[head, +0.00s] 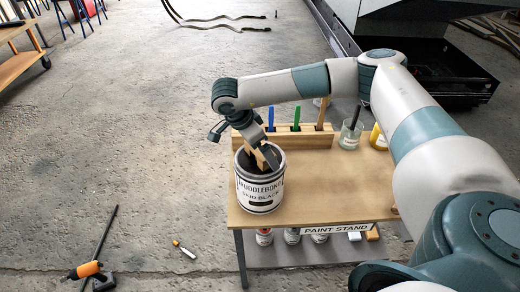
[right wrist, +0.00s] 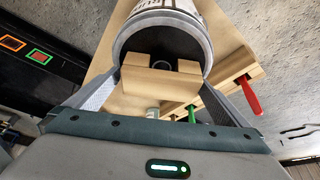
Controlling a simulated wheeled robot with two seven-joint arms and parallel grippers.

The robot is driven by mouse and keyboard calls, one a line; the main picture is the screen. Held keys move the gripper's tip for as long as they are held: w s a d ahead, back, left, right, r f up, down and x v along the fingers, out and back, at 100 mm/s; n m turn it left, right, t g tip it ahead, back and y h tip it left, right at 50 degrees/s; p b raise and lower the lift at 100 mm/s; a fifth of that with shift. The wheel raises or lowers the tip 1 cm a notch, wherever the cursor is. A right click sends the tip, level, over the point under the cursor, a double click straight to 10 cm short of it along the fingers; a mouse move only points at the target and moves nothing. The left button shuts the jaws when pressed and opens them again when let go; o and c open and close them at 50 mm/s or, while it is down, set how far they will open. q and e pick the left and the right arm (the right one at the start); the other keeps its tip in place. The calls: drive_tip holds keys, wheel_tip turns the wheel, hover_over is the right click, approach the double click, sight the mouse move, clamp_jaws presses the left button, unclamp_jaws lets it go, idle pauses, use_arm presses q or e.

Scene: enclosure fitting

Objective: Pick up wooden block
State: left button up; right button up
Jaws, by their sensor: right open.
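A light wooden block (right wrist: 158,82) with a notched edge shows in the right wrist view, between the two fingers of my right gripper (right wrist: 165,72). In the head view a tan part of the block (head: 259,158) shows at the mouth of the paint can (head: 260,190), partly hidden by the gripper. My right gripper (head: 262,158) points down at the can's mouth. Its jaws are open, one finger on each side of the block. I cannot tell whether either finger touches it. My left gripper is out of view.
The can stands at the left end of the paint stand (head: 330,190). Behind it is a wooden rack (head: 300,138) with blue and green handled tools. A glass jar (head: 350,135) and a yellow container (head: 378,138) stand at the right. The stand's middle is clear.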

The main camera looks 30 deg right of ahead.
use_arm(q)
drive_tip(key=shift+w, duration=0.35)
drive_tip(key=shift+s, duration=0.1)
use_arm(e)
drive_tip(key=shift+c, duration=0.3)
drive_tip(key=c, duration=1)
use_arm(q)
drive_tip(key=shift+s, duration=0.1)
use_arm(e)
drive_tip(key=shift+o, duration=0.2)
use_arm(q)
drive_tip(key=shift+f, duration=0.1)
